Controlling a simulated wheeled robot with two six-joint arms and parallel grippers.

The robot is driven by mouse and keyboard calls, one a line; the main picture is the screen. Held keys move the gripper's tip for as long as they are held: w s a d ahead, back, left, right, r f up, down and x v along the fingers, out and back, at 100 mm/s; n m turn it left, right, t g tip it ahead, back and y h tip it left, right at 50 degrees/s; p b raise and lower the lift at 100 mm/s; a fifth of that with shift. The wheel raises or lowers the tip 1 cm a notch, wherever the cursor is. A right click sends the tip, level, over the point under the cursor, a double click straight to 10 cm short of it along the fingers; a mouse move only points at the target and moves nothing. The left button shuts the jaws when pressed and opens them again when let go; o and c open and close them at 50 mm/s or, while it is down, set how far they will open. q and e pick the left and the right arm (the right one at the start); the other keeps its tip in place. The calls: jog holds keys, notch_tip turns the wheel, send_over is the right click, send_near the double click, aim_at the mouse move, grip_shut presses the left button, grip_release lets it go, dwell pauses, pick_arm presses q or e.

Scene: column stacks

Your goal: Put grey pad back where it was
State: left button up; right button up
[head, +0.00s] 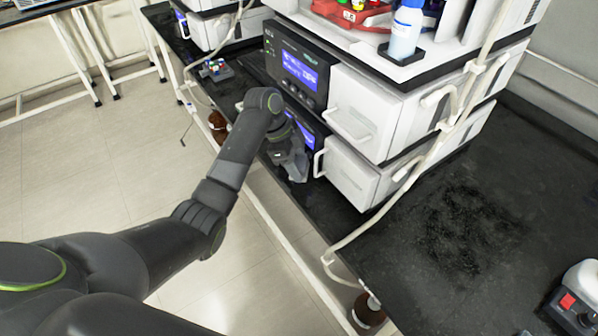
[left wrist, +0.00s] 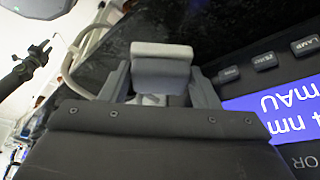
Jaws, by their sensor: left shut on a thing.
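The grey pad (left wrist: 162,66) is a small light-grey block in the left wrist view. My left gripper (left wrist: 168,92) is shut on it, with a finger on each side. In the head view my left gripper (head: 290,164) is in front of the lower instrument of the column stack, close to its dark display panel and left of its white door handle. The pad is hard to make out from the gripper there. My right gripper is not in view.
The stacked instruments (head: 345,112) stand on a black bench (head: 450,225). A pale tube (head: 440,140) hangs along the stack's right side. Brown bottles (head: 368,308) are below the bench edge. A red-buttoned device (head: 577,300) stands at lower right. The bench between is clear.

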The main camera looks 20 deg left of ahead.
pick_arm(q)
jog(key=shift+w+f, duration=0.15)
jog(key=shift+f, duration=2.05)
jog(key=o, duration=1)
jog(key=shift+c, duration=0.2)
jog(key=v, duration=1.2)
jog(key=shift+d, duration=0.1)
